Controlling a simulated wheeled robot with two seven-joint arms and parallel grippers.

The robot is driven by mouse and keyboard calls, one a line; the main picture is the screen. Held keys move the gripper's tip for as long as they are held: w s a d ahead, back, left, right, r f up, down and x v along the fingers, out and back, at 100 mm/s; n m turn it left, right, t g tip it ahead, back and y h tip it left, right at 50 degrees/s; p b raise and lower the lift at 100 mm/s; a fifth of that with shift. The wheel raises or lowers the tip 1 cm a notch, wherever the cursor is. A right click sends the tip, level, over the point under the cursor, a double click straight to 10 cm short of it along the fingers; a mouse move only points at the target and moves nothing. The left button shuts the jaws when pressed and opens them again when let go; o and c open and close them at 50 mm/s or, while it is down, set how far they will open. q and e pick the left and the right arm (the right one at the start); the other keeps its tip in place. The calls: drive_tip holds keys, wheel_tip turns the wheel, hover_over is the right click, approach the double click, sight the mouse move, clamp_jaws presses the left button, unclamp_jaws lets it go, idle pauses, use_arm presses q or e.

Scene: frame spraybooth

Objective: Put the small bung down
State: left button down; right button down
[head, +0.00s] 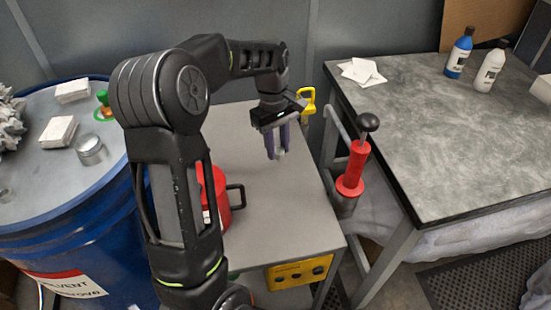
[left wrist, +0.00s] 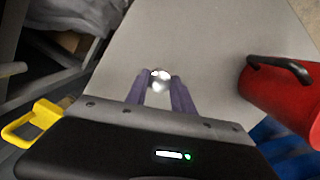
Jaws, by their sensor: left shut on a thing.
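My left gripper (head: 277,155) hangs fingers down above the far part of the grey cart top (head: 270,205). Its purple fingers are close together on a small shiny metallic piece, which I take for the small bung (left wrist: 159,79). The left wrist view shows the piece between the fingertips (left wrist: 158,86), with the grey surface beyond it. In the head view the piece is mostly hidden by the fingers. I cannot tell whether it touches the cart top. My right gripper is in neither view.
A red can (head: 219,195) with a black handle stands on the cart, partly behind my arm. A yellow handle (head: 308,101) and a red pump (head: 353,170) are beyond the cart's right side. A blue drum (head: 75,225) stands left. The cart top's middle is clear.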

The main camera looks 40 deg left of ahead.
use_arm(q)
drive_tip(key=shift+f, duration=2.45)
drive_tip(key=shift+f, duration=0.1)
drive_tip(key=c, duration=1.1)
unclamp_jaws()
drive_tip(key=r, duration=0.4)
drive_tip(key=a+r, duration=0.1)
drive_tip(key=r, duration=0.7)
drive_tip(key=shift+w+a+r, duration=0.1)
drive_tip(key=shift+w+a, duration=0.05)
drive_tip(key=shift+a, duration=0.05)
